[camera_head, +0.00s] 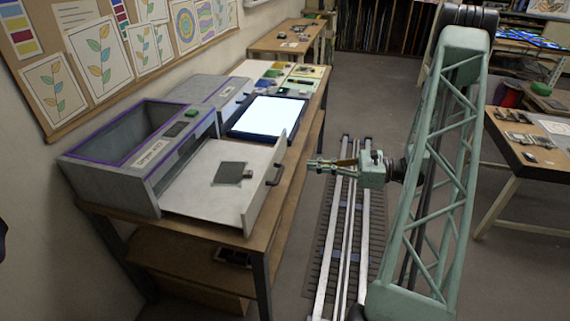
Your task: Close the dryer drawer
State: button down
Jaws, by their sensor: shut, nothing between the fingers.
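The dryer (105,187) is a grey box with a purple-edged open top at the near left of the bench. Its drawer (195,193) is pulled out to the right, over the bench top. A small grey square piece (229,173) lies in the drawer. The drawer front has a dark handle (274,174) on its right face. My gripper (312,165) is to the right of the handle, at about the same height in the picture, apart from it. It points left, is shut and holds nothing.
The wooden bench (283,203) runs along the left wall. A lit white panel (266,116) and a second grey machine (208,90) stand behind the drawer. The floor rail (349,230) lies right of the bench. Another table (530,150) is at the far right.

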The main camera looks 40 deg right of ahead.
jog(key=shift+m+t+h, duration=0.5)
jog(key=shift+m+t, duration=0.3)
jog(key=shift+s+d+f, duration=0.3)
jog(key=shift+d+f, duration=0.4)
jog(key=shift+d, duration=0.2)
jog(key=shift+s+d+f, duration=0.25)
jog(key=shift+d+f, duration=0.45)
jog(key=shift+d, duration=0.2)
jog(key=shift+w+a, duration=0.1)
jog(key=shift+b+x, duration=1.4)
jog(key=shift+x, duration=5.45)
jog(key=shift+w+a, duration=0.1)
jog(key=shift+w, duration=0.05)
